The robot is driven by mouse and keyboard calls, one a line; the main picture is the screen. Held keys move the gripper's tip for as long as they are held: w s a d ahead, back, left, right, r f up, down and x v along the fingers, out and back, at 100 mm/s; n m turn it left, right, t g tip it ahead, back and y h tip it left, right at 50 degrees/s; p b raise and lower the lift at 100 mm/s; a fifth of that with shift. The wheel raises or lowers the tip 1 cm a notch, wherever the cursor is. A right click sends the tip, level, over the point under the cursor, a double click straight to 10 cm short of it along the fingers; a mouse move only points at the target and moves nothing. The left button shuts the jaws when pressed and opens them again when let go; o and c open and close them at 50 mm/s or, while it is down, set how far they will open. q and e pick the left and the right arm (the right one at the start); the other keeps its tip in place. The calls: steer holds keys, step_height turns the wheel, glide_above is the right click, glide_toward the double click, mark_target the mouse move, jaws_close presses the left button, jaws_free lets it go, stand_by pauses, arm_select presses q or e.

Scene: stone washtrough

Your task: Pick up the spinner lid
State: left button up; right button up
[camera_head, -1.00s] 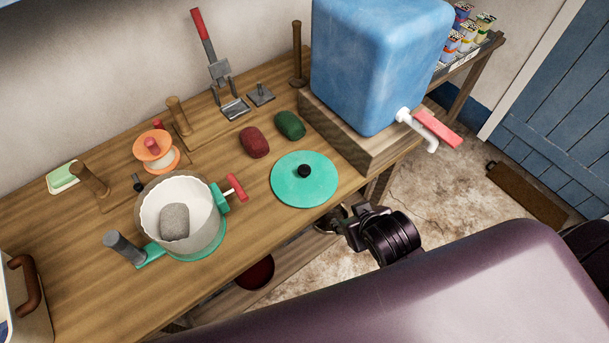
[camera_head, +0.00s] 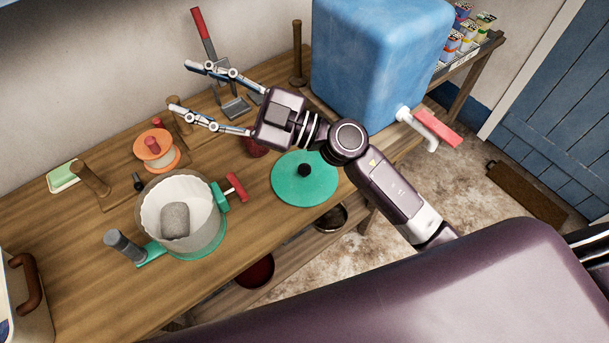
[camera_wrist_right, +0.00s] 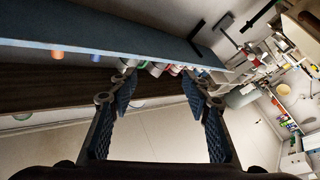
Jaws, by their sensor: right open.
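The spinner lid is a flat teal disc (camera_head: 290,190) with a black knob (camera_head: 304,170) in its middle. It lies on the wooden table near the front edge, partly under my right arm. The spinner (camera_head: 180,215) stands to its left, a pale tub with a teal base, red-handled crank and a grey lump inside. My right gripper (camera_head: 179,87) is open and empty, beyond and to the left of the lid, above the back of the table. In the right wrist view its fingers (camera_wrist_right: 158,92) are spread with nothing between them. My left gripper is not in view.
A blue water tank (camera_head: 380,60) with a red-handled tap stands on a wooden block at right. A red lump (camera_head: 256,148) is partly hidden by my gripper. An orange-white spool (camera_head: 156,150), wooden pegs and a red-handled lever (camera_head: 203,35) stand behind. Bare tabletop lies left of the lid.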

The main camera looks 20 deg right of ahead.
steer(key=s+a+f+n+g+h, duration=0.2)
steer(key=s+a+f+n+g, duration=0.15)
steer(key=f+g, duration=0.35)
steer(key=m+g+h, duration=0.4)
steer(key=h, duration=1.1)
glide_above(306, 167)
steer(key=d, duration=0.1)
step_height(306, 167, down, 16)
steer(key=shift+s+d+f, duration=0.1)
steer(key=shift+s, duration=0.05)
steer(key=shift+m, duration=0.25)
steer(key=f+p, duration=0.1)
steer(key=f, duration=0.2)
steer(key=a+f+p, duration=0.1)
steer(key=f, duration=0.2)
steer(key=shift+a+f, duration=0.2)
steer(key=shift+f, duration=0.6)
steer(key=shift+c, duration=0.2)
jaws_close()
